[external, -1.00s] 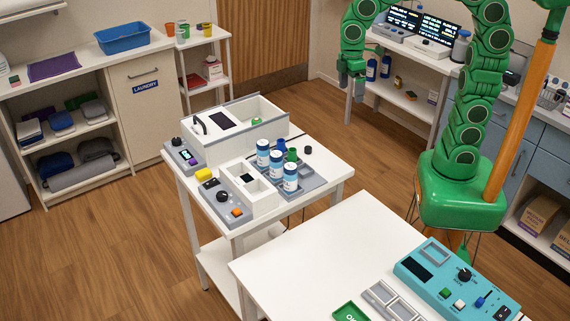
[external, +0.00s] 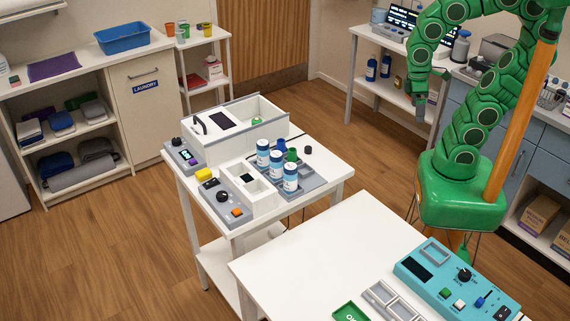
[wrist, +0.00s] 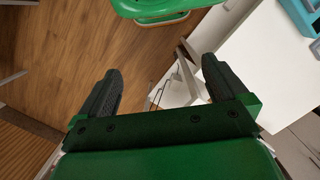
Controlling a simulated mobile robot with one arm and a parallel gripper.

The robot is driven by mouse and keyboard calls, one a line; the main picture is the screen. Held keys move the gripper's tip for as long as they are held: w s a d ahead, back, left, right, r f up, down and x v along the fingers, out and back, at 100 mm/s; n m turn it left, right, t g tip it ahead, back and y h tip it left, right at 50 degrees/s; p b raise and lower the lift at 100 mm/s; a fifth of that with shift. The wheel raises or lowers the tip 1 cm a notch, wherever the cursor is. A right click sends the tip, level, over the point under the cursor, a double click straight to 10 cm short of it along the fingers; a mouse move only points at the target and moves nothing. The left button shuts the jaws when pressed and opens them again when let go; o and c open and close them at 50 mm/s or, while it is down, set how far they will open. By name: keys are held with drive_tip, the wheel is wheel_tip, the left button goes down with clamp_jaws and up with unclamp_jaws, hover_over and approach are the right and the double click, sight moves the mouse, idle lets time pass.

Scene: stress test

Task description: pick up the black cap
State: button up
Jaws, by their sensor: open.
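A small black cap (external: 308,150) sits near the back right of the white table at centre in the external view, right of a dark green bottle (external: 292,155). My gripper (external: 421,106) is raised well to the right of that table, in front of the back shelf, far from the cap. In the wrist view my gripper (wrist: 162,84) has its two dark fingers spread wide with nothing between them. The cap does not show in the wrist view.
Several white-and-blue bottles (external: 276,165) stand in a grey tray left of the cap. A white open box (external: 250,140) stands behind them. A nearer white table (external: 320,245) holds a turquoise panel (external: 440,278); its left part is clear.

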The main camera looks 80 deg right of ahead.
drive_tip(key=shift+s+f, duration=0.15)
drive_tip(key=shift+s, duration=0.25)
drive_tip(key=c, duration=0.8)
